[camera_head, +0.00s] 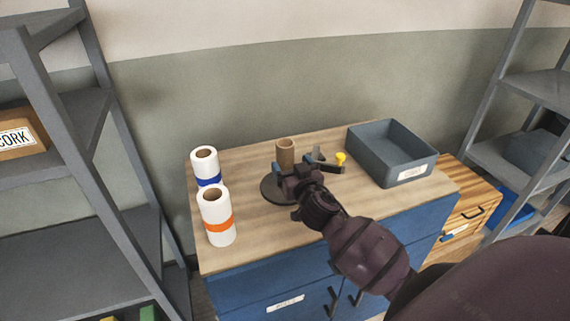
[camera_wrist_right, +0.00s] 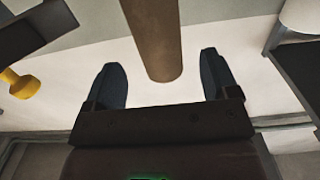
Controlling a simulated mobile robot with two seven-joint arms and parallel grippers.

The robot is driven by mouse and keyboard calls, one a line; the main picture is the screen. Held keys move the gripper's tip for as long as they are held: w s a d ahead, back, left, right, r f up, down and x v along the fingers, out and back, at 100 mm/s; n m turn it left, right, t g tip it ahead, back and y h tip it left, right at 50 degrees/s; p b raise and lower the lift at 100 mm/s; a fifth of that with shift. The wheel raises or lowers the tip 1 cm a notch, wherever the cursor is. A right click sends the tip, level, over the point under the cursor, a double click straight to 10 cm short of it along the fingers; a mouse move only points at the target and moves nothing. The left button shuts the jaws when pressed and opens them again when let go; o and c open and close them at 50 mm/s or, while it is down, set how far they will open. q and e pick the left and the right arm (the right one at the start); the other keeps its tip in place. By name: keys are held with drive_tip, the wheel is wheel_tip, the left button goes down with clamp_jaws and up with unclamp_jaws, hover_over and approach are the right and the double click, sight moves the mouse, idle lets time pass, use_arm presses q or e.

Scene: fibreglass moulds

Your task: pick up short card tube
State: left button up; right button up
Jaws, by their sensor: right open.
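The short brown card tube (camera_head: 285,150) stands upright at the back of a dark round base (camera_head: 269,191) on the wooden bench; its lower part is hidden behind my gripper. In the right wrist view the tube (camera_wrist_right: 157,38) appears between the two blue fingers, with a gap on each side. My right gripper (camera_head: 296,169) is open and empty, close to the tube; the wrist view also shows the gripper (camera_wrist_right: 161,78). I cannot tell how deep the tube is between the fingers. My left gripper is not in view.
Two white rolls, one with a blue band (camera_head: 207,169) and one with an orange band (camera_head: 217,225), stand on the left of the bench (camera_head: 245,248). A yellow-headed item (camera_head: 340,158) and a grey bin (camera_head: 405,173) are to the right. Grey shelves (camera_head: 125,160) flank the bench.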

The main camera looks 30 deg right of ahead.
sight(288, 158)
drive_tip(key=shift+w+d+r, duration=0.1)
drive_tip(key=shift+w+r, duration=0.1)
drive_tip(key=shift+w, duration=0.25)
drive_tip(key=shift+p+x, duration=0.45)
drive_tip(key=shift+x, duration=1.7)
drive_tip(key=shift+c, duration=0.4)
drive_tip(key=c, duration=0.9)
